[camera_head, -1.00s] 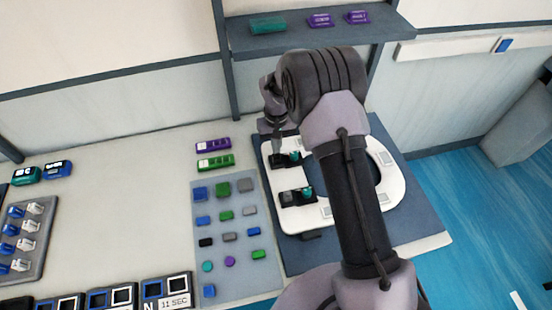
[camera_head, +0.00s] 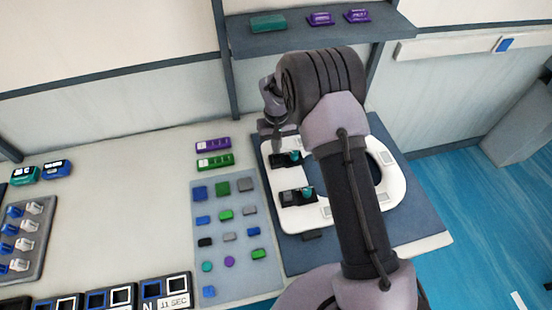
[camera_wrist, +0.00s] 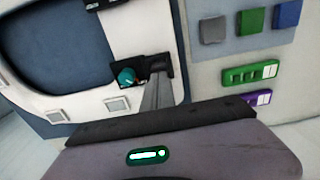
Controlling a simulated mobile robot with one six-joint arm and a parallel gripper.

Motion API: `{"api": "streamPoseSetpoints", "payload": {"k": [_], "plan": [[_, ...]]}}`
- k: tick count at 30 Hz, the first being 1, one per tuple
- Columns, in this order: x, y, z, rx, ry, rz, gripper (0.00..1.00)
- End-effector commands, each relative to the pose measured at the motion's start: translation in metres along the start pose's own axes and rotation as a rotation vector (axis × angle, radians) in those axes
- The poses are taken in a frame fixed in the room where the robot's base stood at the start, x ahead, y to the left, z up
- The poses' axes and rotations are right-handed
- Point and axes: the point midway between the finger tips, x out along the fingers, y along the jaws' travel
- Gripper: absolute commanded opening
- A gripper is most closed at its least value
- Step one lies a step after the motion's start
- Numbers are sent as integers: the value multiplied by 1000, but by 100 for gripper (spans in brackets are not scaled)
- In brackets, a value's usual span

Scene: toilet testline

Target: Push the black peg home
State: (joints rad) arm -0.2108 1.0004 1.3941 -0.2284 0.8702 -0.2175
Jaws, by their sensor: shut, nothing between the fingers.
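The white toilet seat (camera_head: 393,190) lies on a dark blue base, with two black hinge blocks on its left side. The far block (camera_head: 281,160) has a teal knob (camera_head: 294,156) beside it; the near block (camera_head: 288,198) has another teal knob (camera_head: 307,191). My gripper (camera_head: 278,148) is shut and empty, its fingers pointing down at the far block. In the wrist view the closed fingers (camera_wrist: 157,82) overlap that black block (camera_wrist: 161,64), right of the teal knob (camera_wrist: 126,77). I cannot separate a black peg from the block, nor tell whether the fingertips touch it.
A grey-blue mat (camera_head: 233,275) with several coloured pieces lies left of the seat. Green (camera_head: 214,162) and purple (camera_head: 212,145) strips lie beyond it. A shelf (camera_head: 290,38) stands behind my arm.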

Motion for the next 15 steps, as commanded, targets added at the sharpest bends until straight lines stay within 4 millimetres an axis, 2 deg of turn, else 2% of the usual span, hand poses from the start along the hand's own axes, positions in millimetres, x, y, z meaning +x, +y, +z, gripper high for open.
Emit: {"api": "streamPoseSetpoints", "payload": {"k": [15], "plan": [[8, 0, 0, 0, 0, 0, 0]]}}
